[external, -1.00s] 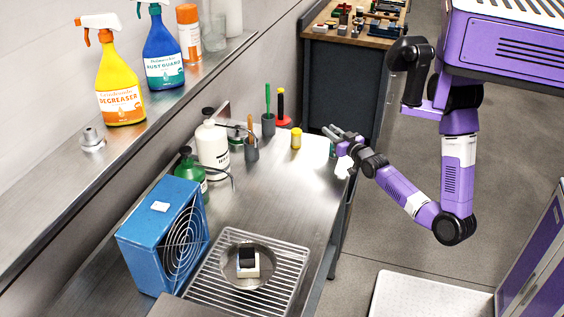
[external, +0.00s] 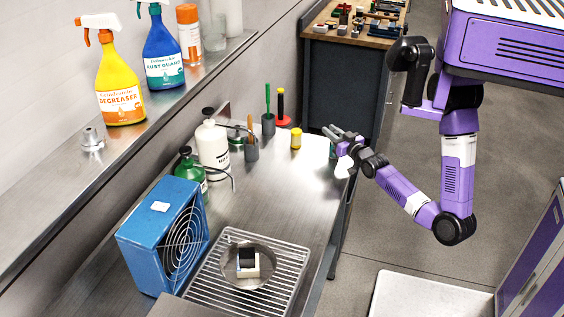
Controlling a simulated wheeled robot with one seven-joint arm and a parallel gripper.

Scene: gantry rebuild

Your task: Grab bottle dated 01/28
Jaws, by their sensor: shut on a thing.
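My gripper (external: 333,134) is at the far right edge of the steel bench, with its fingers pointing left. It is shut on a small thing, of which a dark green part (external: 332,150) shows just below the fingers. The fingers and wrist hide most of it, and I cannot tell whether it touches the bench. A small yellow bottle or jar (external: 296,139) stands upright on the bench to the left of my gripper, apart from it. No date can be read on either.
The steel bench (external: 270,200) is clear in its middle. A blue fan (external: 160,235) and a wire rack (external: 215,290) are nearer. Spray bottles (external: 120,90) stand on the shelf.

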